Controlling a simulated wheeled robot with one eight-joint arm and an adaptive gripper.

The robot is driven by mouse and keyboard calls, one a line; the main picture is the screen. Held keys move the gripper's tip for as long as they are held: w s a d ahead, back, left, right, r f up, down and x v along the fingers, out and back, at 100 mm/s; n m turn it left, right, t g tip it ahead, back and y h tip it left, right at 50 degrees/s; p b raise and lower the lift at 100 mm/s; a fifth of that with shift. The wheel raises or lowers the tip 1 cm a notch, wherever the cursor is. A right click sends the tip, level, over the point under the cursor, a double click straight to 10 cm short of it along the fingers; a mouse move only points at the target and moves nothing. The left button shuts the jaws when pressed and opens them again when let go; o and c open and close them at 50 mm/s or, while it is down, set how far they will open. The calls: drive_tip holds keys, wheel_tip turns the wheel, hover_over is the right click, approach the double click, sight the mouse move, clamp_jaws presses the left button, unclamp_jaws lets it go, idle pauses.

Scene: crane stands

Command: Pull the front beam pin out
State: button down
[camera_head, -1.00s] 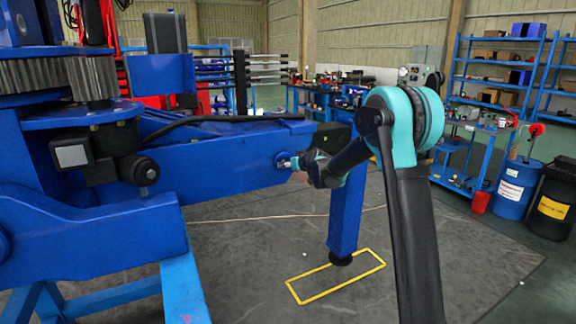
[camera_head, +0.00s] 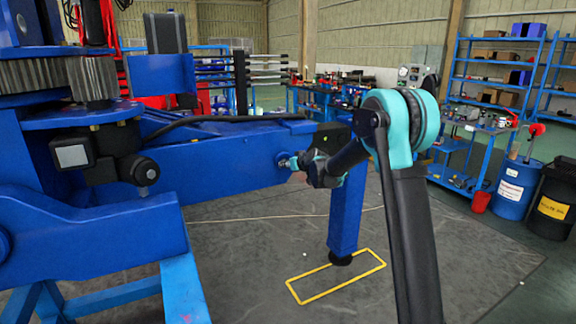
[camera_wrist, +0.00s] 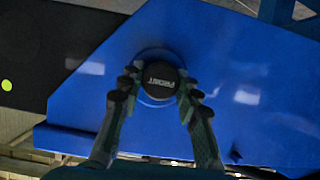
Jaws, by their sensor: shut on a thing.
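The front beam pin shows in the wrist view as a round dark head (camera_wrist: 159,78) set in a round boss on the blue beam (camera_wrist: 235,70). My gripper (camera_wrist: 159,88) is shut on the pin, one finger on each side of its head. In the head view the blue beam (camera_head: 225,160) reaches from the left to the middle, and my gripper (camera_head: 294,163) is at the pin on the beam's side near its end. The pin's shaft is hidden, so I cannot tell how far it sits in the beam.
A blue outrigger leg (camera_head: 346,212) stands beyond my gripper, its foot in a yellow floor rectangle (camera_head: 338,277). A blue support stand (camera_head: 183,290) is at lower left. Shelves (camera_head: 500,62) and drums (camera_head: 516,190) stand at right. The floor between is mostly clear.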

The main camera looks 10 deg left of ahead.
drive_tip(key=shift+s+d+f, duration=0.1)
drive_tip(key=shift+s+d, duration=0.35)
drive_tip(key=shift+s, duration=0.25)
drive_tip(key=shift+s+d+r, duration=0.1)
drive_tip(key=shift+s+d, duration=0.3)
drive_tip(key=shift+s, duration=0.25)
drive_tip(key=shift+s+d+f, duration=0.1)
drive_tip(key=shift+s+d, duration=0.35)
drive_tip(key=shift+s, duration=0.25)
drive_tip(key=c, duration=1.1)
unclamp_jaws()
drive_tip(key=shift+d, duration=0.1)
drive_tip(key=v, duration=1.2)
